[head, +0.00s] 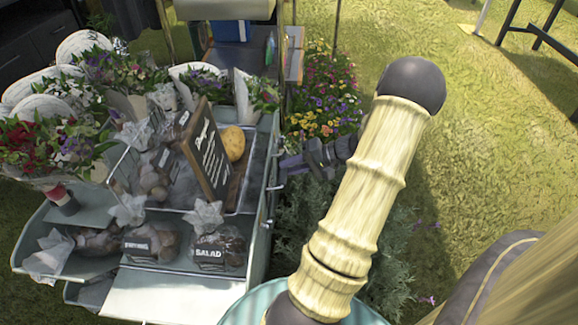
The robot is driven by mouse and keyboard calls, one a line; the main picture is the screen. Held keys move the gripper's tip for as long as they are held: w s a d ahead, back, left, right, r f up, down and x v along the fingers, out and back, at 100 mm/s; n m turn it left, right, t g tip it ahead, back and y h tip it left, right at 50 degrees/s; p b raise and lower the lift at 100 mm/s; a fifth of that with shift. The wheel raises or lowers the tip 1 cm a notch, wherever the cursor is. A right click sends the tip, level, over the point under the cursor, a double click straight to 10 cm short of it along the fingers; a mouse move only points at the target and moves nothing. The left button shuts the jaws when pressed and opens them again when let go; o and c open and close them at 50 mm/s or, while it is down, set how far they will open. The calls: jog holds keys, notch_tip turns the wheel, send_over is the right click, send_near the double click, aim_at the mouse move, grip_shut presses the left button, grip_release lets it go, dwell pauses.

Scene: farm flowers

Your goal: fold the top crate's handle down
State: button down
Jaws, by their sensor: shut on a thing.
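The top crate (262,150) is a grey-blue metal box on the left, seen from above, holding wrapped bags, a dark sign and a yellow potato. My gripper (283,170) reaches in from the right to the crate's right wall, partly behind my pale ribbed arm. Its jaws are shut on what looks like the handle (274,187), a small thin metal part at that wall. The jaws hide most of the handle, so its exact angle cannot be told.
Wrapped bouquets (85,75) stand along the crate's back and left. A lower tray (40,240) holds bags labelled SALAD and another word. Flowering plants (325,100) grow close behind my gripper. Open grass (490,130) lies to the right.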

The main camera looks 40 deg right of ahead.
jog(key=shift+s+f+t+y, duration=0.1)
jog(key=shift+f+t+y, duration=0.5)
jog(key=shift+t+y, duration=0.25)
jog(key=c, duration=1.3)
grip_release()
jog(key=p+v, duration=0.6)
jog(key=v, duration=1.1)
jog(key=shift+d+p, duration=0.15)
jog(key=shift+p, duration=0.25)
